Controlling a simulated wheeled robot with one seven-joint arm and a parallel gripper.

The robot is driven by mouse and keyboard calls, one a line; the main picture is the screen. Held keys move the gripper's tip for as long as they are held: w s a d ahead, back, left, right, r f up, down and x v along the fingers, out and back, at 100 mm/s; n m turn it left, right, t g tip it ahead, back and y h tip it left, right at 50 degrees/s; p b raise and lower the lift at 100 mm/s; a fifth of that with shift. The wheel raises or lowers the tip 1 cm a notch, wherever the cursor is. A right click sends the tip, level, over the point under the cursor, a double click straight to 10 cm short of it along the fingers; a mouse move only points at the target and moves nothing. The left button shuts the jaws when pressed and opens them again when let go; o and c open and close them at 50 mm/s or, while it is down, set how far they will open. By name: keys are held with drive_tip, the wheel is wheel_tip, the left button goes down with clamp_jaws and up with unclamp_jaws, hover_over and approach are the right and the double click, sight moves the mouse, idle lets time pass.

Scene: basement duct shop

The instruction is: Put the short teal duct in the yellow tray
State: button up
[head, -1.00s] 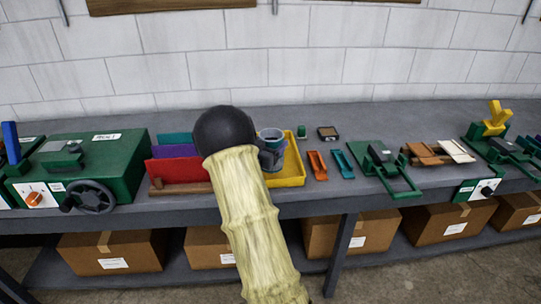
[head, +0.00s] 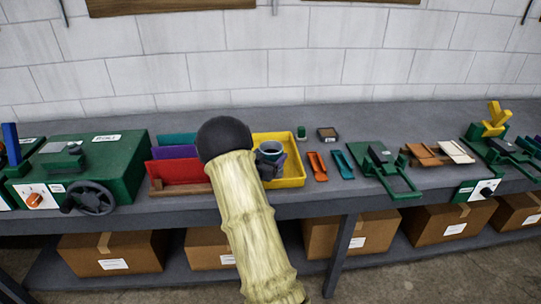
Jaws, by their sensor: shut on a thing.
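The yellow tray (head: 297,172) stands on the bench, right of the coloured bins. My gripper (head: 270,170) is at the tray's left half, with my pale blue-rimmed wrist above it. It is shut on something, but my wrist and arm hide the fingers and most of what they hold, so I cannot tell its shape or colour. I cannot tell whether it touches the tray. A teal open channel-shaped duct (head: 343,164) lies on the bench right of the tray, beside a similar orange one (head: 316,165).
Green machines (head: 85,165) and a green fixture (head: 382,160) flank this area. The tray's right part looks empty.

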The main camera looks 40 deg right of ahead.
drive_tip(key=o, duration=0.7)
drive_tip(key=shift+f, duration=0.15)
drive_tip(key=shift+c, duration=0.2)
drive_tip(key=o, duration=0.4)
drive_tip(key=shift+o, duration=0.2)
drive_tip(key=shift+r, duration=0.25)
drive_tip(key=b+v, duration=0.1)
drive_tip(key=v, duration=1.1)
drive_tip(key=shift+b, duration=0.35)
drive_tip(key=shift+a+f, duration=0.1)
drive_tip(key=shift+f, duration=0.05)
